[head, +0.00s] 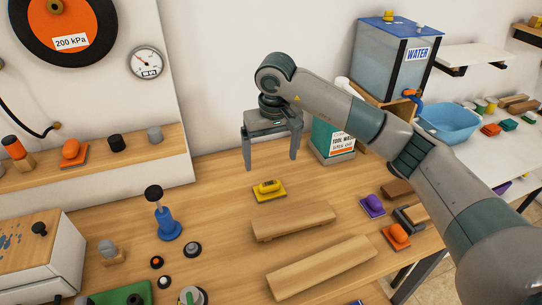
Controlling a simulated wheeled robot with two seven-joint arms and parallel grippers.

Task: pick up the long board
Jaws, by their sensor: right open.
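Two light wooden boards lie on the wooden table (215,225). The nearer long board (322,268) is the longer one and lies slanted near the table's front. A shorter, thicker board (293,221) lies just behind it, apart from it. My right gripper (270,163) hangs above the back of the table with its fingers pointing down, spread and empty. It is behind both boards and above the yellow block, touching nothing that I can see. My left gripper does not show.
A yellow block (268,190) sits behind the boards. Purple (373,205) and orange (397,235) blocks lie to their right, and a blue pump-like stand (166,222) to their left. A tool wash container (332,140) stands at the back. My right arm spans the right side.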

